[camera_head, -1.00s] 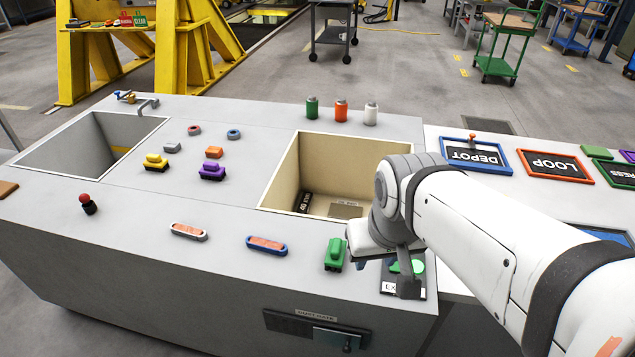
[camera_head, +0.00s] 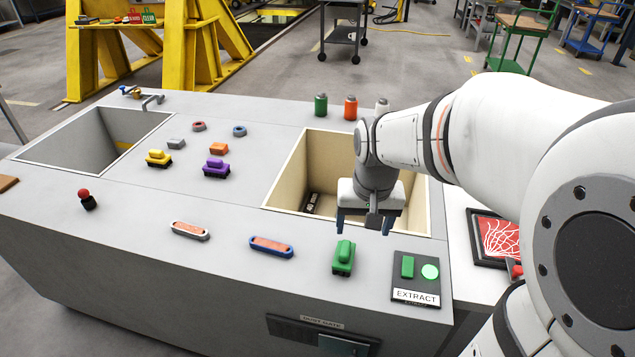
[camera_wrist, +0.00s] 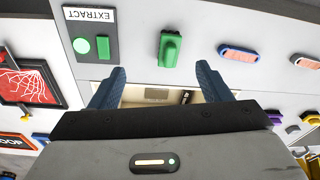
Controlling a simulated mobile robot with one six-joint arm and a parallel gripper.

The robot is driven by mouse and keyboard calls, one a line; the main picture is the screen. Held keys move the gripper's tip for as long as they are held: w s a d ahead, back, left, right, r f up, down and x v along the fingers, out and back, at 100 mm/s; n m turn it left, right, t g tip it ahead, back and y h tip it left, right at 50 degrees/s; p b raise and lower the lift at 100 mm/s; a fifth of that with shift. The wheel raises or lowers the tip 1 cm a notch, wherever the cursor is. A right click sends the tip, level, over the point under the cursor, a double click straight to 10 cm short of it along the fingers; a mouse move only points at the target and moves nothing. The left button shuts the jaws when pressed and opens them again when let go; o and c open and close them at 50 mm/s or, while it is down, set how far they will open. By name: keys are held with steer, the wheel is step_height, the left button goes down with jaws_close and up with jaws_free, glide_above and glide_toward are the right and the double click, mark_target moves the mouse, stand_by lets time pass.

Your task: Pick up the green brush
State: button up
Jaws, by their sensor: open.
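The green brush (camera_head: 343,258) stands on the front part of the grey counter, left of the EXTRACT panel. It also shows in the wrist view (camera_wrist: 170,48), ahead of my fingers and roughly between their lines. My gripper (camera_head: 364,226) is open and empty, pointing down above the front edge of the beige bin. The brush is nearer the counter's front than my gripper and apart from it. In the wrist view my two blue fingers (camera_wrist: 162,84) are spread wide with nothing between them.
The EXTRACT panel (camera_head: 417,279) with a green button lies right of the brush. A blue-rimmed orange pad (camera_head: 271,246) lies to its left. The open beige bin (camera_head: 290,172) is behind. Yellow (camera_head: 158,158) and purple (camera_head: 216,165) brushes stand further left. Counter around the green brush is clear.

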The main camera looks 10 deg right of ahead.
steer(key=m+g+b, duration=0.2)
steer(key=b, duration=0.1)
glide_above(345, 246)
steer(key=f, duration=1.2)
steer(key=shift+s+d+f, duration=0.1)
steer(key=shift+d+f, duration=0.2)
steer(key=shift+d, duration=0.1)
steer(key=f, duration=0.5)
steer(key=a+f, duration=0.1)
steer(key=f, duration=0.1)
steer(key=shift+f, duration=0.35)
steer(key=c, duration=1.1)
steer(key=shift+r, duration=0.1)
steer(key=shift+c, duration=0.2)
step_height(345, 246, up, 10)
